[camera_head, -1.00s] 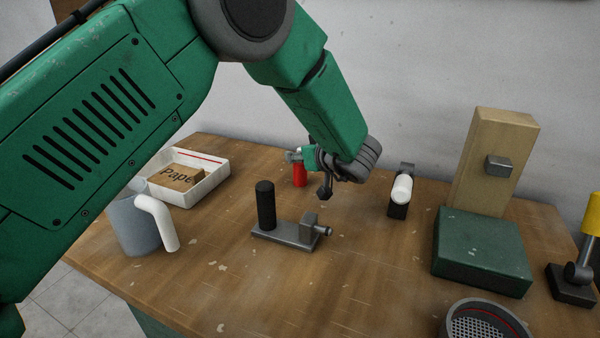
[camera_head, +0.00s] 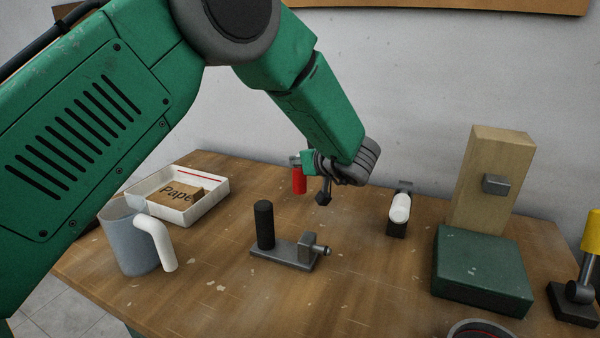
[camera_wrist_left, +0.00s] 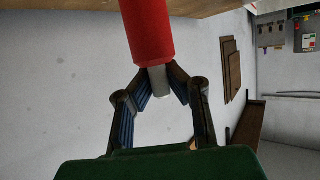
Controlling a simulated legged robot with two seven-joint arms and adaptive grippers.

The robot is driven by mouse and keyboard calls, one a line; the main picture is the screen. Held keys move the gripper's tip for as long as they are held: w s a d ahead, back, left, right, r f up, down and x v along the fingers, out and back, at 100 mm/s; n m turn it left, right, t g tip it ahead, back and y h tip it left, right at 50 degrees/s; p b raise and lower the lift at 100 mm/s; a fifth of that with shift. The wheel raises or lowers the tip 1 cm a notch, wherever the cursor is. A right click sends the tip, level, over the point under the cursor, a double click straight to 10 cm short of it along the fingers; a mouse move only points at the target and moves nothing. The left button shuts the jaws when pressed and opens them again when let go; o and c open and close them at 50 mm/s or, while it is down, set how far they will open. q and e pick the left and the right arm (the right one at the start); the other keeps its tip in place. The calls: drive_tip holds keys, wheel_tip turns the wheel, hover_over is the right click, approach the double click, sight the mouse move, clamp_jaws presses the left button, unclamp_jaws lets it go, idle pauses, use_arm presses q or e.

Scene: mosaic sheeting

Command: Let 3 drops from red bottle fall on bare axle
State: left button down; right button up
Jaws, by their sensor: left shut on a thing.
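My left gripper (camera_head: 310,165) is shut on the red bottle (camera_head: 299,181), which hangs upright, seemingly just above the back of the table. In the left wrist view the bottle (camera_wrist_left: 150,32) shows its grey end between the fingertips (camera_wrist_left: 159,78). A metal stand (camera_head: 285,253) with an upright black cylinder and a block lies in front of the gripper. A short bare axle (camera_head: 322,251) sticks out from the block's right side. Other holders carry a white roller (camera_head: 400,207) and a yellow roller (camera_head: 592,231). The right gripper is not in view.
A white tray (camera_head: 213,204) with a paper label stands at the back left. A grey mug (camera_head: 125,240) with a white handle is at the left. A green block with a wooden post (camera_head: 490,180) stands right. A round sieve (camera_head: 480,330) is cut off at the bottom.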

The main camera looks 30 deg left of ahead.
use_arm(q)
wheel_tip(320, 180, up, 6)
drive_tip(key=shift+s+r+p, duration=0.1)
drive_tip(key=shift+r+p, duration=0.05)
drive_tip(key=shift+p, duration=0.3)
drive_tip(key=shift+s+a+r, duration=0.1)
drive_tip(key=shift+s+r, duration=0.05)
drive_tip(key=shift+r, duration=0.2)
drive_tip(key=s+d+m+t+h+p, duration=0.3)
drive_tip(key=s+m+h+p, duration=0.1)
drive_tip(key=s+m+h, duration=0.15)
drive_tip(key=m+h+p, duration=0.3)
drive_tip(key=m+h, duration=0.1)
drive_tip(key=h, duration=0.3)
hover_over(308, 241)
wheel_tip(308, 241, down, 9)
drive_tip(key=g+h+p, duration=0.1)
drive_tip(key=g, duration=0.1)
drive_tip(key=n+g+h+p, duration=0.1)
drive_tip(key=g, duration=0.2)
drive_tip(key=shift+w+n+h, duration=0.15)
drive_tip(key=shift+n+h, duration=0.1)
drive_tip(key=shift+r, duration=0.1)
drive_tip(key=shift+g+p, duration=0.5)
drive_tip(key=shift+p, duration=0.75)
